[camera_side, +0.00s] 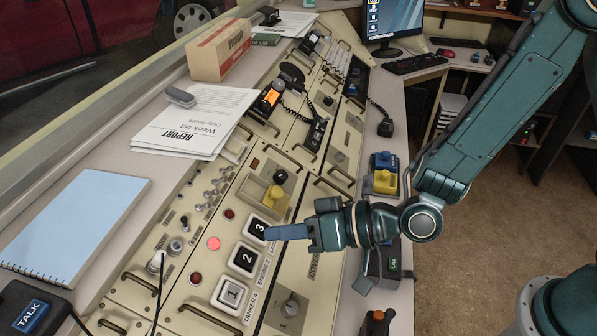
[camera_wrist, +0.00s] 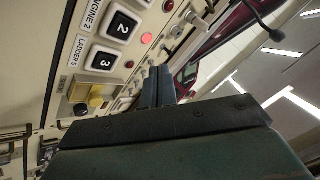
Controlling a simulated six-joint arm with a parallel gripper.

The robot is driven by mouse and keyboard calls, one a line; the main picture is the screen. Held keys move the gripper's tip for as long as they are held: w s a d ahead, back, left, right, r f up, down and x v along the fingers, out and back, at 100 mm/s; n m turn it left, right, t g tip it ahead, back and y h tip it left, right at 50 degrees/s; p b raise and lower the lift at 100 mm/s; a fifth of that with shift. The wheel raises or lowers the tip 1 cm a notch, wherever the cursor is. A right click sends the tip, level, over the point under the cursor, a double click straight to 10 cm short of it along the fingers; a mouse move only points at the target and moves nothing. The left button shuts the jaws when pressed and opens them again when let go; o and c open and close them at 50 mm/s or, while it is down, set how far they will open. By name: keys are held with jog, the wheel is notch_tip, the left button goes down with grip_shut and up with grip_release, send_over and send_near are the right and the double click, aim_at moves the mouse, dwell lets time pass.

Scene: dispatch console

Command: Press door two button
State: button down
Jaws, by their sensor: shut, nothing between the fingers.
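The door two button (camera_side: 245,258) is a black square key marked 2 in a white frame, beside the label ENGINE 2. It also shows at the top of the wrist view (camera_wrist: 122,26). Button 3 (camera_side: 257,228) is above it in the side view, and button 1 (camera_side: 231,293) is below. Button 3 also shows in the wrist view (camera_wrist: 104,62). My gripper (camera_side: 268,233) is shut and empty, with its fingertips close to button 3's right edge in the side view. I cannot tell their height above the panel. The fingers also show in the wrist view (camera_wrist: 158,82).
A lit red lamp (camera_side: 213,243) is left of button 2, with dark red lamps above and below it. A yellow lever block (camera_side: 274,199) stands above button 3. Toggle switches, handles and a thin microphone stalk (camera_side: 159,280) stand to the left.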

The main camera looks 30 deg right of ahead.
send_near(240, 256)
jog(key=shift+r+x, duration=0.25)
jog(key=shift+x, duration=1.05)
jog(key=shift+r+x, duration=0.2)
jog(key=shift+x, duration=1.15)
jog(key=shift+w+a+f, duration=0.1)
jog(key=shift+w+a, duration=0.05)
jog(key=shift+w+a+f, duration=0.1)
jog(key=shift+f, duration=0.15)
jog(key=shift+w+a+f, duration=0.15)
jog(key=shift+a+f, duration=0.05)
jog(key=shift+f, duration=0.25)
dwell(1.3)
jog(key=shift+d+r, duration=0.1)
jog(key=shift+r, duration=0.05)
jog(key=shift+s+d+r, duration=0.3)
jog(key=shift+s+r, duration=0.05)
jog(key=shift+r, duration=0.45)
dwell(0.4)
jog(key=shift+s+d+r, duration=0.3)
jog(key=shift+r, duration=0.35)
jog(key=shift+s+d+r, duration=0.3)
jog(key=shift+s+r, duration=0.05)
jog(key=shift+r, duration=0.3)
jog(key=shift+s+d+r, duration=0.3)
jog(key=shift+d+r, duration=0.05)
jog(key=shift+r, duration=0.3)
